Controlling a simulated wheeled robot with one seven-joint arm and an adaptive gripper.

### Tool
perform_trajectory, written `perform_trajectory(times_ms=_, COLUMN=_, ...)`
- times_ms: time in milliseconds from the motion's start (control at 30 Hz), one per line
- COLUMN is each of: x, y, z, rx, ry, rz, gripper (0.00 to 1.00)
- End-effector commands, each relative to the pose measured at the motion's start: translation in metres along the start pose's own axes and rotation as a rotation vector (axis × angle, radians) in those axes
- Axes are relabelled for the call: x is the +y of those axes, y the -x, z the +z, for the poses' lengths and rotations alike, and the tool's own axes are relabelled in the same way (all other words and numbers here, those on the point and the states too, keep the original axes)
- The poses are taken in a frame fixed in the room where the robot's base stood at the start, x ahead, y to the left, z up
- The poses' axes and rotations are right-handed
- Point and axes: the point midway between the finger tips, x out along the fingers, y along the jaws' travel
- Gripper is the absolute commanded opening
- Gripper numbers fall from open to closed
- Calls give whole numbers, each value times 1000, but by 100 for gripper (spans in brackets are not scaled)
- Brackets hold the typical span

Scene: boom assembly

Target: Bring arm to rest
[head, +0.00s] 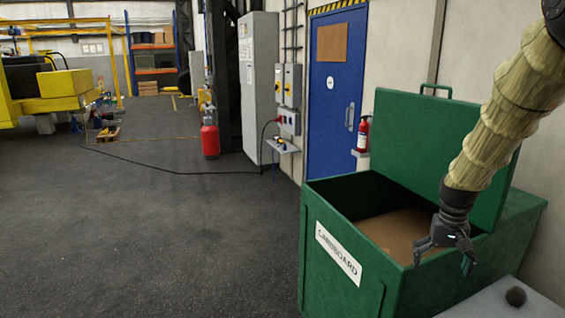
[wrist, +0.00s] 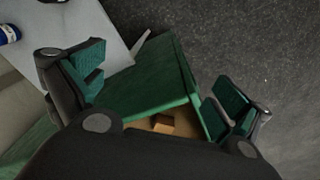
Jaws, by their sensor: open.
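My gripper (head: 444,258) hangs from my sleeved arm at the right of the head view, over the front right part of the green cardboard bin (head: 345,292). The fingers are apart with nothing between them; in the wrist view the gripper (wrist: 160,92) also shows empty, with its two fingers at left and right. The bin's lid (head: 415,140) stands raised behind the opening. Brown cardboard (head: 395,230) lies inside, and a small brown box (wrist: 166,124) shows inside it in the wrist view. Part of the bin is hidden behind my gripper.
A grey table (head: 480,305) with a dark round object (head: 516,296) stands at the lower right, close to the bin. A blue door (head: 333,90), a fire extinguisher (head: 363,133) and a red cylinder (head: 210,140) are further back. The floor at left is open, crossed by a cable.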

Motion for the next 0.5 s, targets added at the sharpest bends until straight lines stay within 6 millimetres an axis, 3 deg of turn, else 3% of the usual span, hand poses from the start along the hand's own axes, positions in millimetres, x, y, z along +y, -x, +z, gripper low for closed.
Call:
perform_trajectory(times_ms=167, x=-12, y=-58, z=17, rx=-4, ry=30, rz=15, gripper=100)
perform_trajectory(times_ms=267, x=-20, y=-103, z=34, rx=-5, ry=53, rz=25, gripper=100)
perform_trajectory(times_ms=500, x=-36, y=-215, z=94, rx=-1, ry=118, rz=40, gripper=100)
